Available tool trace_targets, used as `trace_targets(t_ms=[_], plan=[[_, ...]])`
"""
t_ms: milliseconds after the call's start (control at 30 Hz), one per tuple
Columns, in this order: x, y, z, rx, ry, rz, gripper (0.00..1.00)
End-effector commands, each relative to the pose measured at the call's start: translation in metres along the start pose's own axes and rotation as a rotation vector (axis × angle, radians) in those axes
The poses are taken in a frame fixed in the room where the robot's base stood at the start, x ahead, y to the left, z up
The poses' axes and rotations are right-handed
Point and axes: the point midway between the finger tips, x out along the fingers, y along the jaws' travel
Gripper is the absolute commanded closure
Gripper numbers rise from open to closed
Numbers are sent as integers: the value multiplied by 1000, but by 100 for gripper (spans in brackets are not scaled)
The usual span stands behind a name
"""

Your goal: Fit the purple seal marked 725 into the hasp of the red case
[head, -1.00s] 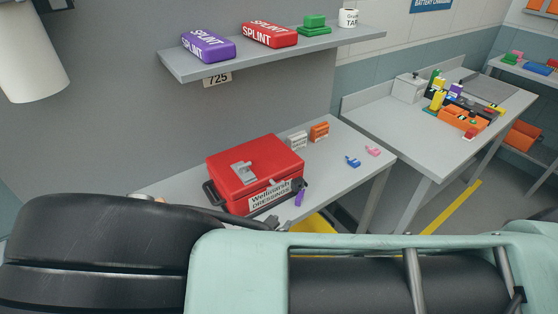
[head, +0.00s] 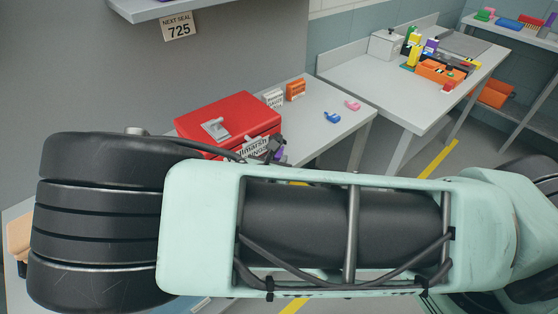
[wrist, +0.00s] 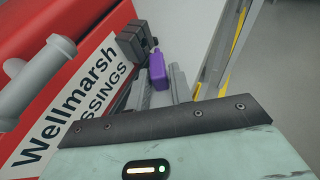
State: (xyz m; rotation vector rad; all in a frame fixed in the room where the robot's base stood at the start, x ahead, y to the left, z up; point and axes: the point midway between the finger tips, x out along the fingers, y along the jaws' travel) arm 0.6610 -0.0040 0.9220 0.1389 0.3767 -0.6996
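The red case (head: 232,112) sits on the grey table, with a grey hasp plate (head: 215,128) raised on its lid. In the wrist view, a thick grey fitting (wrist: 38,78) sticks out above the Wellmarsh label (wrist: 75,105) on the case's front. My gripper (wrist: 143,42) has dark fingertips that look closed on the neck of the purple seal (wrist: 157,70), just right of the label. The seal also shows small in the head view (head: 283,157), beside the gripper (head: 266,148). It is apart from the hasp. Its number cannot be read.
A sign (head: 178,26) reads NEXT SEAL 725. My arm hides the table's front.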

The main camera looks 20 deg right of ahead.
Motion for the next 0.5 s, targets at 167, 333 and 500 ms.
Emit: trace_targets(t_ms=[167,333,500], plan=[[2,0,1,1,0,1,78],[1,0,1,0,0,1,100],[1,0,1,0,0,1,100]])
